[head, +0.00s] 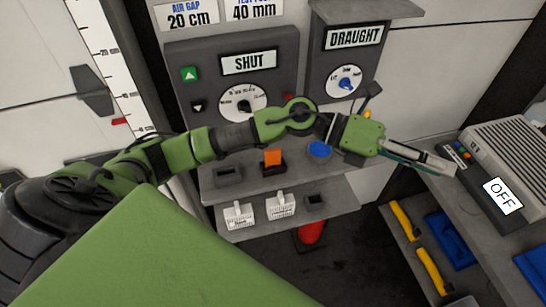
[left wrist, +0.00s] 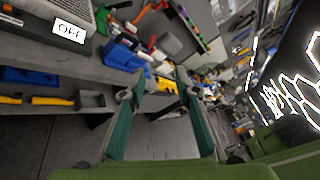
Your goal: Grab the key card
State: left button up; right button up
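I cannot make out a key card for certain in either view. A small orange piece (head: 272,157) stands up from a dark holder on the upper shelf, but I cannot tell whether it is a card. Two white labelled pieces (head: 239,215) (head: 281,206) are on the lower shelf. My left gripper (head: 440,163) reaches across to the right, away from these, near the device marked OFF. In the left wrist view its teal-lined fingers (left wrist: 155,95) are wide apart with nothing between them. My right gripper is not in view.
The OFF device (head: 482,175) stands on a grey bench at the right. A blue round knob (head: 319,149) is on the upper shelf. Panels marked SHUT (head: 249,63) and DRAUGHT (head: 354,38) stand behind. A red cone-like object (head: 311,233) is under the shelf. Yellow-handled tools (head: 404,220) lie below the bench.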

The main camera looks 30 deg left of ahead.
pick_arm(q)
jog(key=a+f+m+g+y, duration=0.2)
jog(key=a+f+y, duration=0.1)
jog(key=a+f, duration=0.15)
jog(key=m+g+y, duration=0.1)
jog(key=y, duration=1.3)
send_over(273, 150)
notch_tip(273, 150, down, 6)
jog(key=f+b, duration=0.1)
jog(key=f, duration=0.1)
jog(key=f+b, duration=0.2)
jog(key=f, duration=0.1)
jog(key=f+b, duration=0.2)
jog(key=f, duration=0.1)
jog(key=shift+a, duration=0.3)
jog(key=shift+d+f+b, duration=0.15)
jog(key=shift+f+b, duration=0.65)
jog(key=shift+f, duration=0.55)
jog(key=shift+d+f+b, duration=0.1)
jog(key=shift+f+b, duration=0.7)
jog(key=shift+f, duration=0.55)
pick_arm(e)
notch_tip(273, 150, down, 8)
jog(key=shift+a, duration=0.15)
pick_arm(q)
jog(key=shift+c, duration=0.3)
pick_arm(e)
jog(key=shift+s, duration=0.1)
